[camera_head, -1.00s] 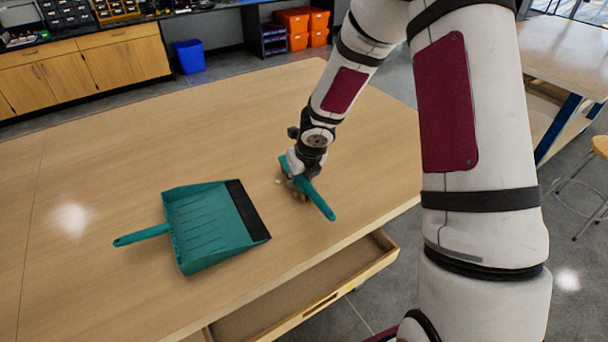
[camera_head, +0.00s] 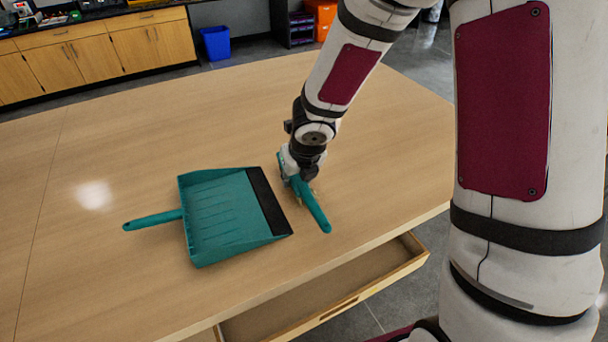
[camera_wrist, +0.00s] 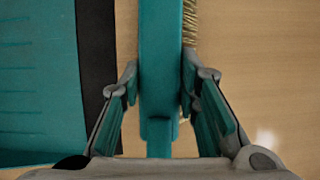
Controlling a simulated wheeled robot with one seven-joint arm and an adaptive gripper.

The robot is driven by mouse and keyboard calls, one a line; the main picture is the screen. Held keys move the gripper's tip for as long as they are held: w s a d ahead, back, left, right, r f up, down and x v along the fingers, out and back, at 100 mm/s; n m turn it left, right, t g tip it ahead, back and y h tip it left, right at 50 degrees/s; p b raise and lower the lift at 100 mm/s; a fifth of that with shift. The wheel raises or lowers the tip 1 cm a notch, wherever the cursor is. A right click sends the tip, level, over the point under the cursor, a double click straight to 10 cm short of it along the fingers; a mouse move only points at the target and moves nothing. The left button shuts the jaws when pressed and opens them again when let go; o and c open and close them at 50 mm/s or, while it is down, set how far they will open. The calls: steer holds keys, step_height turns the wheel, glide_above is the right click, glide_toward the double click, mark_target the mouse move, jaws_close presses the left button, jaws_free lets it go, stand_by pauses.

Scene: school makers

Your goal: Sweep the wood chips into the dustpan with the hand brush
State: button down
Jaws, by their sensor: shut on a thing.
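The teal dustpan (camera_head: 222,212) lies flat on the wooden table, its black lip (camera_head: 268,201) facing right and its handle pointing left. My gripper (camera_head: 297,174) is shut on the teal hand brush (camera_head: 315,207) just right of the lip. In the wrist view the brush (camera_wrist: 160,60) runs between both fingers, with tan bristles (camera_wrist: 190,35) showing along its right side. The dustpan's black lip (camera_wrist: 96,70) is to the left there, a narrow strip of table apart from the brush. I cannot make out wood chips clearly; they may be hidden by the brush.
The table top (camera_head: 120,270) is clear around the dustpan. An open drawer (camera_head: 330,290) juts out below the table's near right edge. A blue bin (camera_head: 215,43) and wooden cabinets (camera_head: 100,48) stand at the back, away from the table.

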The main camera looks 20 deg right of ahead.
steer(key=a, duration=0.2)
steer(key=s+a+b, duration=0.1)
steer(key=a, duration=0.2)
steer(key=shift+a+f, duration=0.1)
steer(key=shift+f, duration=0.1)
steer(key=shift+s+a+r+b, duration=0.15)
steer(key=shift+a+b, duration=0.05)
steer(key=shift+a, duration=1.15)
steer(key=shift+s+a+r+b, duration=0.2)
steer(key=shift+a, duration=1.15)
steer(key=shift+s+a+r+b, duration=0.15)
steer(key=shift+a+b, duration=0.05)
steer(key=shift+a, duration=1.15)
steer(key=shift+s+a+r, duration=0.1)
steer(key=shift+a+r, duration=0.05)
steer(key=shift+r+p, duration=2.05)
steer(key=shift+p, duration=0.6)
step_height(320, 180, up, 5)
steer(key=p, duration=0.4)
